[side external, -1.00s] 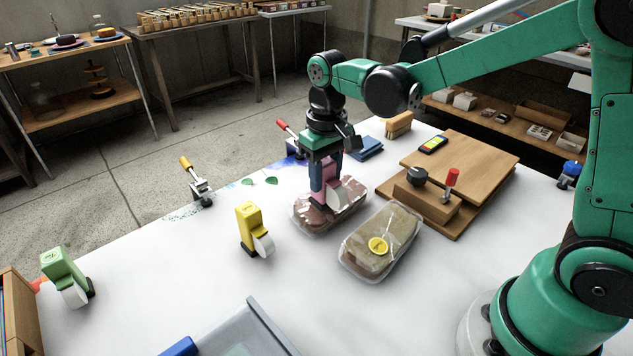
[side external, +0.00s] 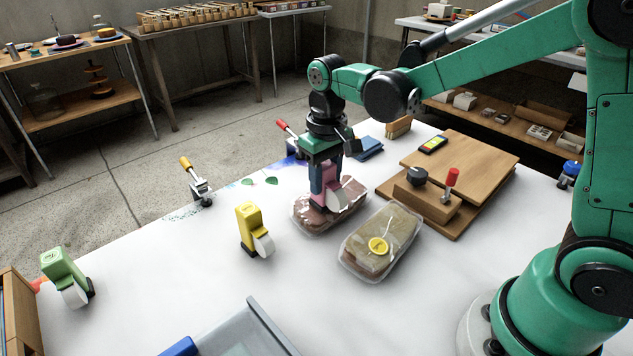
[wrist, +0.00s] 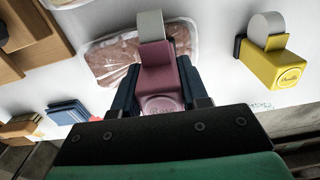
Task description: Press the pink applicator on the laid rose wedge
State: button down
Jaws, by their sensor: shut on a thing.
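My gripper (side external: 325,180) is shut on the pink applicator (side external: 330,175), which is upright with its white roll at the lower end. In the wrist view the pink applicator (wrist: 163,85) sits between the fingers, with lettering on its near end. Below it, a clear-wrapped tray with a pinkish-brown wedge (side external: 350,194) lies on the white table; the wedge also shows in the wrist view (wrist: 112,60). The applicator's lower end is at the wrapped top, and I cannot tell whether it touches. Part of the tray is hidden behind the applicator.
A second wrapped tray (side external: 396,225) with a yellow round label lies just right. A yellow applicator (side external: 250,225) and a green applicator (side external: 62,268) stand to the left. A wooden board (side external: 480,165) with a red-handled fixture is at right. A clear bin (side external: 262,325) is in front.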

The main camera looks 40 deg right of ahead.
dwell(0.3)
jog(key=shift+r, duration=3.55)
